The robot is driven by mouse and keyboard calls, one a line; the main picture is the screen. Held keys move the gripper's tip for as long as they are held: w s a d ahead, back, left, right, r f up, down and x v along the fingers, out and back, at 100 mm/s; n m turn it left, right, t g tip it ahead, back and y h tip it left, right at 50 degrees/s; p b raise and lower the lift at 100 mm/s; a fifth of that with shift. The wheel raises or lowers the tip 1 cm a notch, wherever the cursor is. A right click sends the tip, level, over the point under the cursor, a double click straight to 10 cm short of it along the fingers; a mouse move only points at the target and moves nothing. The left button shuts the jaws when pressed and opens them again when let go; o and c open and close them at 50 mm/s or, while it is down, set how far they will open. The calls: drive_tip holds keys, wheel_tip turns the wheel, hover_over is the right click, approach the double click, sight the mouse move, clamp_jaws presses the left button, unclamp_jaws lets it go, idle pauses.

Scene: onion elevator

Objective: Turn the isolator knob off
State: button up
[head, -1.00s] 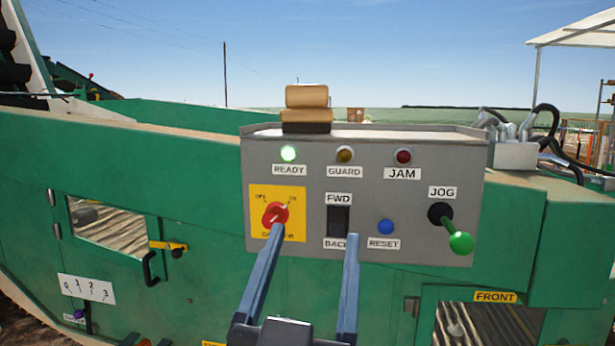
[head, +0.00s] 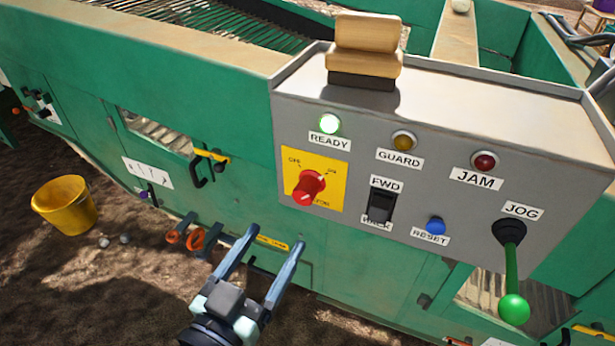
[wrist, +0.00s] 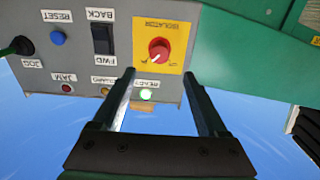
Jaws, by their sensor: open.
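The isolator knob (head: 309,185) is a red round knob on a yellow plate (head: 335,165) at the left of the grey control panel. OFF is marked at the plate's upper left and ON at its upper right. I cannot tell surely which mark the knob points to. My gripper (head: 272,242) is open and empty, below and left of the knob in the head view. In the wrist view, which is upside down, the knob (wrist: 160,51) shows just past and between the fingertips (wrist: 159,75). The fingers do not appear to touch it.
The READY lamp (head: 330,124) glows green. The FWD/BACK switch (head: 381,205), blue RESET button (head: 436,225) and green JOG lever (head: 513,308) are right of the knob. A wooden-looking block (head: 364,50) stands on the panel top. A yellow bucket (head: 65,206) stands on the ground at left.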

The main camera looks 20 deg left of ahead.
sight(302, 198)
drive_tip(key=w, duration=0.7)
drive_tip(key=w+p, duration=0.1)
drive_tip(key=w, duration=0.3)
drive_tip(key=shift+w+d, duration=0.25)
clamp_jaws()
